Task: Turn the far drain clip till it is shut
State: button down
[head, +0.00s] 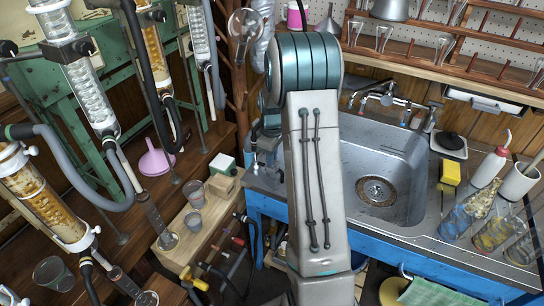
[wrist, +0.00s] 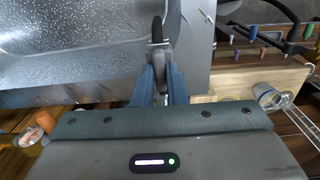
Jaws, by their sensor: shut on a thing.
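My gripper (wrist: 160,78) shows in the wrist view with its two blue-grey fingers close together. They are shut on a dark narrow upright piece (wrist: 157,32), which I take to be the far drain clip. Its lower part is hidden between the fingers, and I cannot tell how far it is turned. It stands at the edge of the metal sink surface. In the head view my own arm covers the middle of the picture, and my fingers and the held piece cannot be made out.
The steel sink (head: 376,150) lies right of my arm. A wooden board (head: 197,236) with small cups (head: 195,222) is at left, near colour-tipped valves (head: 238,240). Glass condensers (head: 88,85) and a pink funnel (head: 155,160) stand further left. Bottles (head: 488,168) crowd the right counter.

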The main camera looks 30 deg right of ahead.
jog(key=m, duration=0.4)
jog(key=shift+m+b, duration=0.3)
jog(key=shift+m, duration=2.1)
jog(key=c, duration=1.5)
grip_release()
jog(key=shift+o, duration=0.2)
notch_tip(320, 180, up, 14)
